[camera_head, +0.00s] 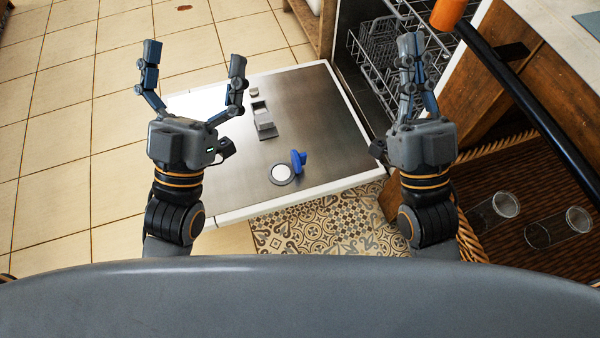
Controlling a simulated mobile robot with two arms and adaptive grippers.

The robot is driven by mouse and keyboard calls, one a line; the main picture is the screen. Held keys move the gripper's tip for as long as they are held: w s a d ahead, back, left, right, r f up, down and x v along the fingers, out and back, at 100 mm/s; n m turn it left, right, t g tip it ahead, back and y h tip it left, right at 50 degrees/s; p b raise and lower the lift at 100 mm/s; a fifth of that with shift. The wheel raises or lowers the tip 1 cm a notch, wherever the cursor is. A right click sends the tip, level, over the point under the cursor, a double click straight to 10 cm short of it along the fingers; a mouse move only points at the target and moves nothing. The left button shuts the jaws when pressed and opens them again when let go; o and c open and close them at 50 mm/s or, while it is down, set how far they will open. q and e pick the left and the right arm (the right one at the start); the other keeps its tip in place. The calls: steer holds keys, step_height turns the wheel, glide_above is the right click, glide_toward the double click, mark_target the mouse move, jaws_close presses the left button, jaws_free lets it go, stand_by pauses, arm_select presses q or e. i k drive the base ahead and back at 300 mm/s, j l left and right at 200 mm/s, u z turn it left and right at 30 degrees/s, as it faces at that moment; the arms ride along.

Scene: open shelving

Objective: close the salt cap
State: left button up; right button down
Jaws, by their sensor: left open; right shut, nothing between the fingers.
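The blue salt cap (298,161) stands tilted up on the metal inner side of the lowered dishwasher door (318,118). It is beside a round white salt opening (282,174), which is uncovered. My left gripper (195,56) is open, with its fingers spread wide and nothing between them. It is up and to the left of the cap in the picture. My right gripper (411,46) is shut and empty, to the right of the door, in front of the dishwasher racks. Neither gripper touches the cap.
A grey dispenser (264,122) sits on the door above the cap. Wire racks (378,45) are inside the dishwasher at the top. A wooden cabinet and a black bar with an orange end (449,14) are at right. Glass jars (558,228) lie at lower right. Tiled floor is clear at left.

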mark_target(298, 160)
steer(key=k+l+u, duration=0.15)
steer(key=k+l+z, duration=0.15)
steer(key=k, duration=1)
steer(key=j+z, duration=0.1)
steer(key=z, duration=0.3)
steer(key=i+j+z, duration=0.1)
steer(key=z, duration=0.3)
steer(key=j+z, duration=0.1)
steer(key=z, duration=0.3)
steer(key=j+z, duration=0.1)
steer(key=z, duration=0.3)
steer(key=j, duration=0.7)
steer(key=i+j, duration=0.1)
steer(key=j, duration=0.65)
